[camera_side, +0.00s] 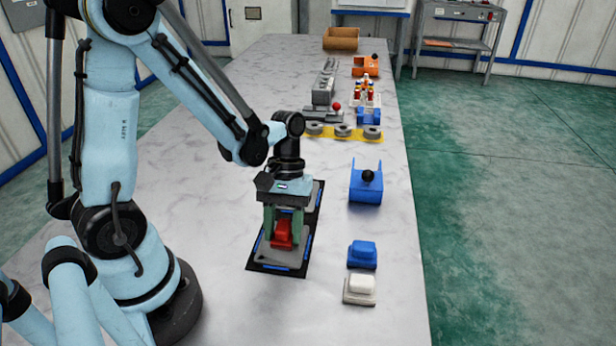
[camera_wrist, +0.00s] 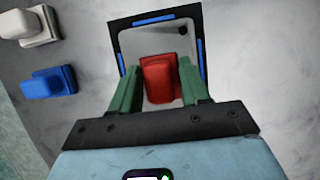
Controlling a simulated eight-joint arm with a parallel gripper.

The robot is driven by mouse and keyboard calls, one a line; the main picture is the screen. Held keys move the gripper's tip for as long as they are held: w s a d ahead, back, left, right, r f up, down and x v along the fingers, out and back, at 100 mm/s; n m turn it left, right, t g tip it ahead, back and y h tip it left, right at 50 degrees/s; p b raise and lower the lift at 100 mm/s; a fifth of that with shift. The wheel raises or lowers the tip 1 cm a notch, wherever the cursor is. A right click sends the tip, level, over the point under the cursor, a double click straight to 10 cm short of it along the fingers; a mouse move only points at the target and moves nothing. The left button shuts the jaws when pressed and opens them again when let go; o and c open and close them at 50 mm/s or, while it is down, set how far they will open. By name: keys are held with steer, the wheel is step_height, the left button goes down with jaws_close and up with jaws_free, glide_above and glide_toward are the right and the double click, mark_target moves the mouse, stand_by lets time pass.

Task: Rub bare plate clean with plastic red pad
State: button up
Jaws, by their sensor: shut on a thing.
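The red pad (camera_side: 282,234) is between the green fingers of my gripper (camera_side: 283,228), which is shut on it. In the wrist view the red pad (camera_wrist: 160,78) sits between the two fingers of my gripper (camera_wrist: 160,92), over the plate. The bare plate (camera_side: 276,257) is grey and lies in a black frame with blue edge strips on the table. It also shows in the wrist view (camera_wrist: 150,39), with a dark spot near its upper right corner. The pad is at or just above the plate; I cannot tell whether it touches.
A blue pad (camera_side: 362,254) and a white pad (camera_side: 359,288) lie to the right of the plate. A blue holder with a black knob (camera_side: 366,186) stands beyond them. Grey rings on a yellow strip (camera_side: 343,132), other parts and a brown bin (camera_side: 341,38) are farther back.

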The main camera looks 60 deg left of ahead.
steer(key=shift+s+d, duration=2.45)
steer(key=shift+d, duration=0.05)
step_height(320, 180, up, 8)
steer(key=shift+a, duration=0.1)
